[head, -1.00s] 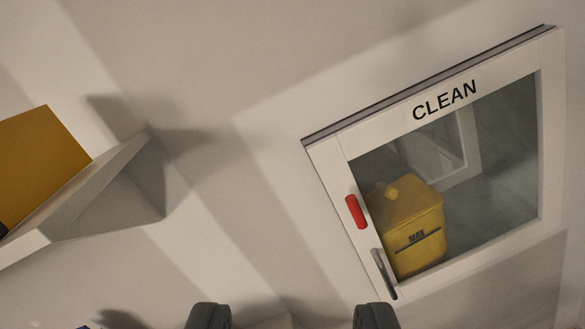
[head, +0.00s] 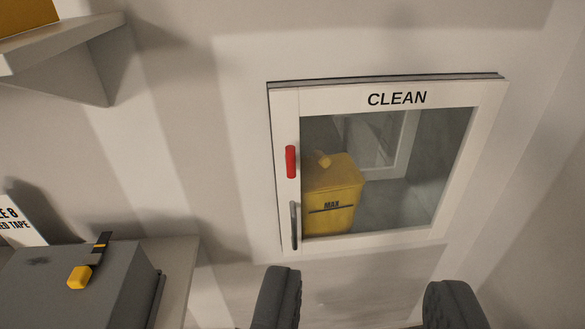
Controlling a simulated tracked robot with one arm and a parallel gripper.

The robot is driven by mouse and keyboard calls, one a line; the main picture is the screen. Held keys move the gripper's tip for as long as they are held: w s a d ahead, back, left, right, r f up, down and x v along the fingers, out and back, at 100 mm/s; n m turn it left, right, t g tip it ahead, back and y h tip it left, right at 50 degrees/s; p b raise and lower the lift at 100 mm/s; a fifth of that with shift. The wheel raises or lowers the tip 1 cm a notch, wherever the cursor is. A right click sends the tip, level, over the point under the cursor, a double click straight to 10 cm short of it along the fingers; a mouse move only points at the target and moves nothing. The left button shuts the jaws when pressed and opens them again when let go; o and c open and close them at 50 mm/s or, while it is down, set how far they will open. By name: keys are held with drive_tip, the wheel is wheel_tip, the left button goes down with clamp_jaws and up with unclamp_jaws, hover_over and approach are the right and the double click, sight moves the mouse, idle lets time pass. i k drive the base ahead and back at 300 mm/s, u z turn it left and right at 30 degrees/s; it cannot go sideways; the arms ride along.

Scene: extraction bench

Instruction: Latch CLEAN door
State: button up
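The CLEAN door (head: 388,99) is a white-framed glass door in the wall, right of centre in the head view. It looks closed in its frame. A red latch handle (head: 291,162) stands upright on its left stile. A dark grey pull handle (head: 294,225) sits below it. Behind the glass is a yellow bin marked MAX (head: 334,192). My gripper (head: 365,300) is at the bottom of the view, below the door, with its two dark fingers wide apart and nothing between them.
A grey box with a yellow knob (head: 79,277) stands on a ledge at lower left, beside a white sign (head: 20,222). A shelf (head: 70,45) with an orange-yellow object (head: 25,15) juts out at upper left. The wall before the door is clear.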

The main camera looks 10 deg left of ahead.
sight(290, 157)
drive_tip(key=u, duration=1.85)
drive_tip(key=k, duration=1)
drive_tip(key=z, duration=0.95)
drive_tip(key=i, duration=1)
drive_tip(key=u, duration=0.1)
